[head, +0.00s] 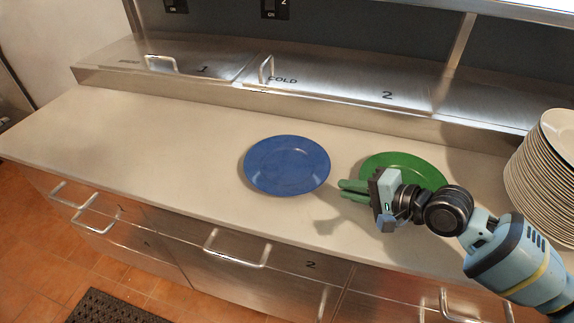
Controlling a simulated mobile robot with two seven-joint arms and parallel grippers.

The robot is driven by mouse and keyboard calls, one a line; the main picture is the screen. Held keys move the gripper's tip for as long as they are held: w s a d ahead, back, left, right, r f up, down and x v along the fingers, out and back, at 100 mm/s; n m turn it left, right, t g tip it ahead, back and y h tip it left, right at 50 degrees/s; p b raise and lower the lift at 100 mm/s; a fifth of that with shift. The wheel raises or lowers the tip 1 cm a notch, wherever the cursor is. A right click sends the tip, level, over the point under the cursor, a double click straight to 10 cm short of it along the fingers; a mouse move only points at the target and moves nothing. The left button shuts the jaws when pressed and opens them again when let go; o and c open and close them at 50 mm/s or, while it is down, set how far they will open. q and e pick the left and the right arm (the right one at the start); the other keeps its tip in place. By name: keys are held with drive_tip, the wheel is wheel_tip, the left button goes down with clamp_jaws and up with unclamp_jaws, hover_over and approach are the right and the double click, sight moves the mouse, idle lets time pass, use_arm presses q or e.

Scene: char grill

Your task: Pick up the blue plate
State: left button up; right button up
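The blue plate (287,165) lies flat on the pale counter in the middle of the head view, with nothing on it. My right gripper (342,188) comes in from the right and hangs above the counter, to the right of the blue plate and apart from it. Its two green fingers point left towards the plate, with a small gap between them, and hold nothing. My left gripper is not in view.
A green plate (407,167) lies behind my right gripper, partly hidden by it. A tall stack of white plates (545,165) stands at the right edge. Steel lids (340,85) line the back. The counter (150,140) left of the blue plate is clear.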

sight(321, 193)
drive_tip(key=shift+x, duration=1.35)
drive_tip(key=x, duration=0.5)
drive_tip(key=shift+s, duration=0.1)
clamp_jaws()
drive_tip(key=shift+r, duration=0.2)
